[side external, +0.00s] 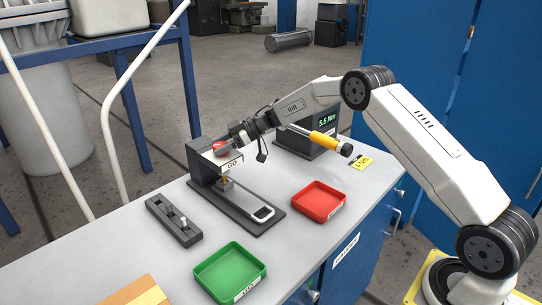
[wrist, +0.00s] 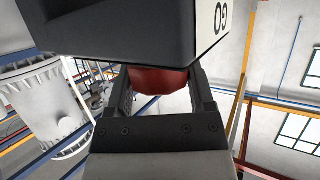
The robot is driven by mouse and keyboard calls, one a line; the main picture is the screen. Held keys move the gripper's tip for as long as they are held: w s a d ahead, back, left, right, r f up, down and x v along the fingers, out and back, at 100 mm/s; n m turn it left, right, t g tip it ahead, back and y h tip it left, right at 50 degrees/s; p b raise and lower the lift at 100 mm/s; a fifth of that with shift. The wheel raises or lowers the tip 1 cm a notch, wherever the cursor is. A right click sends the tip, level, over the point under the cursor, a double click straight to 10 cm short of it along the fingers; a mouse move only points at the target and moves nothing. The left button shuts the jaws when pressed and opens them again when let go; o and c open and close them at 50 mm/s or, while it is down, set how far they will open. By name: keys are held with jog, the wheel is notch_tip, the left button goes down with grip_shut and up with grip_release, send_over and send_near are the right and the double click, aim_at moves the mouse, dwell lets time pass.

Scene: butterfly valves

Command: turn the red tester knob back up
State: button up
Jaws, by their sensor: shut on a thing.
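The tester is a dark grey stand (side external: 200,163) with a GO label on its head and a flat dark base on the bench. The red knob (side external: 220,146) sits on the tester's head and is partly hidden by my gripper (side external: 228,143). In the wrist view the red knob (wrist: 158,78) is between the two fingers of my gripper (wrist: 160,90), just beside the tester's dark head (wrist: 130,30). The gripper is shut on the knob. The knob's turn angle cannot be made out. A small brass-coloured part (side external: 226,183) shows under the head.
A red tray (side external: 319,217) stands right of the tester, a green GO tray (side external: 232,288) in front. A black rack (side external: 172,222) lies left. Behind are a 5.5 Nm display box (side external: 300,147) and a yellow-handled tool (side external: 321,138). Bench surface between the trays is clear.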

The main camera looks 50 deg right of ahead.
aim_at(222, 144)
jog(key=shift+n+g+y, duration=0.6)
jog(key=shift+n+g, duration=0.5)
jog(key=shift+g, duration=0.1)
jog(key=shift+r+n+g+y, duration=0.1)
jog(key=shift+n+g+y, duration=0.3)
jog(key=shift+n+g, duration=1)
jog(key=o, duration=1.2)
jog(key=shift+v, duration=2.65)
jog(key=shift+a+r, duration=0.2)
jog(key=shift+r, duration=3.25)
